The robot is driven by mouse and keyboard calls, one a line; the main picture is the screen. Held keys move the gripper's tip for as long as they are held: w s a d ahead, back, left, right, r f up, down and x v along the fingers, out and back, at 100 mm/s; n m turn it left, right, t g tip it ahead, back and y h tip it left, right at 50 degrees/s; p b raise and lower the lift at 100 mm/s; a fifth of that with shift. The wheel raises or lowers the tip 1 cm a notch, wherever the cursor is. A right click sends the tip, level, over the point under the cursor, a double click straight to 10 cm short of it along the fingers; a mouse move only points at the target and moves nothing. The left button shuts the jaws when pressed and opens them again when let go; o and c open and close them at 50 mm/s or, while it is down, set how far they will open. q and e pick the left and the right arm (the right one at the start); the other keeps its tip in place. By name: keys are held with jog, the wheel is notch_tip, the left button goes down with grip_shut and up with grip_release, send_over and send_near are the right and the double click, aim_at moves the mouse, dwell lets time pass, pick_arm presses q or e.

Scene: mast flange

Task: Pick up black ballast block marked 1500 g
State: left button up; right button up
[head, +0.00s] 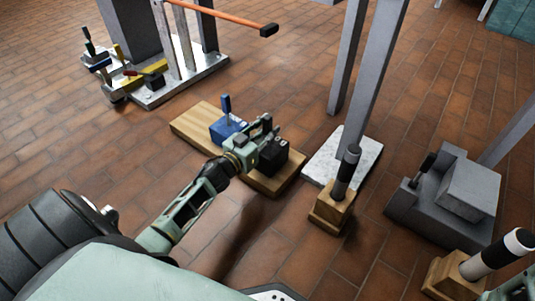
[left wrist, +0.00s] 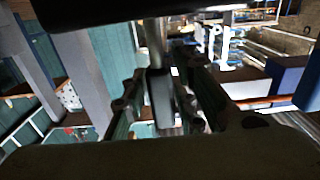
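The black ballast block (head: 273,158) sits on the right end of a wooden board (head: 194,128). I cannot read its marking. My left gripper (head: 268,133) is at the top of the block and hides part of it. In the left wrist view a dark upright handle (left wrist: 162,97) stands between the two fingers of the left gripper (left wrist: 163,105). I cannot tell whether the fingers press on it. A blue block (head: 222,131) with an upright blue handle stands on the same board, left of the black one.
A pale slab (head: 322,163) with a grey post is right of the board. A black cylinder (head: 346,172) on a wooden base stands nearby. A grey stepped block (head: 432,200) is farther right. A metal plate with clamps (head: 185,82) is at the upper left. Brick floor lies between.

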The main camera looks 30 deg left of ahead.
pick_arm(q)
grip_shut()
jog(key=shift+r, duration=0.25)
dwell(0.3)
